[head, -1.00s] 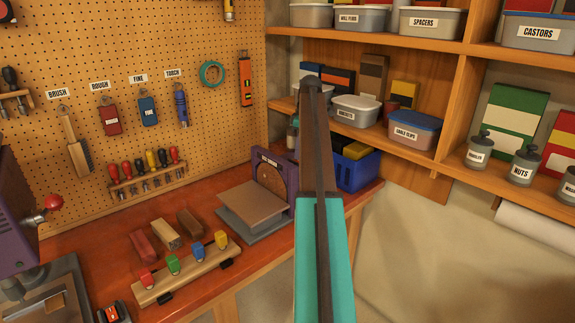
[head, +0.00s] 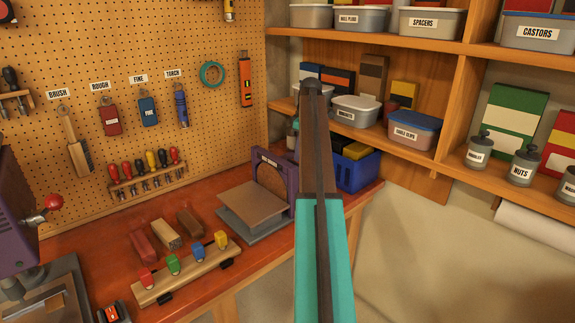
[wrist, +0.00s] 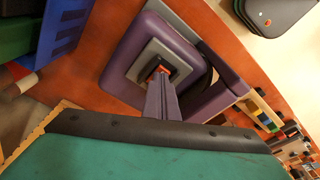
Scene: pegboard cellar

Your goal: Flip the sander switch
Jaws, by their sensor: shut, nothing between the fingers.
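The purple sander (head: 272,168) stands at the back right end of the red-brown workbench, with its grey base and brown work table to the left. In the wrist view, the sander's purple housing (wrist: 135,48) shows a grey plate with a dark switch and a small red-orange part (wrist: 164,70). My gripper (wrist: 160,78) is shut and empty, its fingertips right at the switch and partly covering it. I cannot tell whether they touch it, or which way the switch is set. In the head view, my arm hides the gripper and the switch side of the sander.
A blue bin (head: 357,170) stands close to the right of the sander, near the bench edge. A wooden rack with coloured blocks (head: 185,272) and several sanding blocks (head: 166,234) lie left of it. Shelves with tubs (head: 414,132) rise behind my arm.

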